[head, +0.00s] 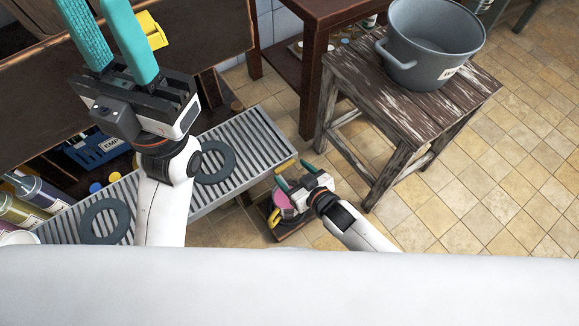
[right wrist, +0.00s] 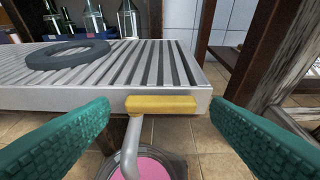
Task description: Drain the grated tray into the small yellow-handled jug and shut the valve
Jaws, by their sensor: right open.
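The grated tray (head: 255,125) is a long metal trough with slats and two dark rings lying on it. In the right wrist view, a yellow valve handle (right wrist: 160,104) lies level along its end wall, with a grey pipe (right wrist: 130,148) going down below. Under the pipe stands the jug (head: 281,199), with pink contents (right wrist: 146,168) and a yellow handle (head: 275,217). My right gripper (head: 293,175) is open, its teal fingers on either side of the valve handle, apart from it. My left gripper (head: 105,25) is open and raised over the tray's left part; its fingertips leave the frame.
A worn wooden stool (head: 345,95) with a grey pot (head: 425,55) stands to the right. A blue crate (head: 95,150) and several bottles sit behind the tray. A yellow object (head: 152,30) shows beside my left fingers. The tiled floor at right is clear.

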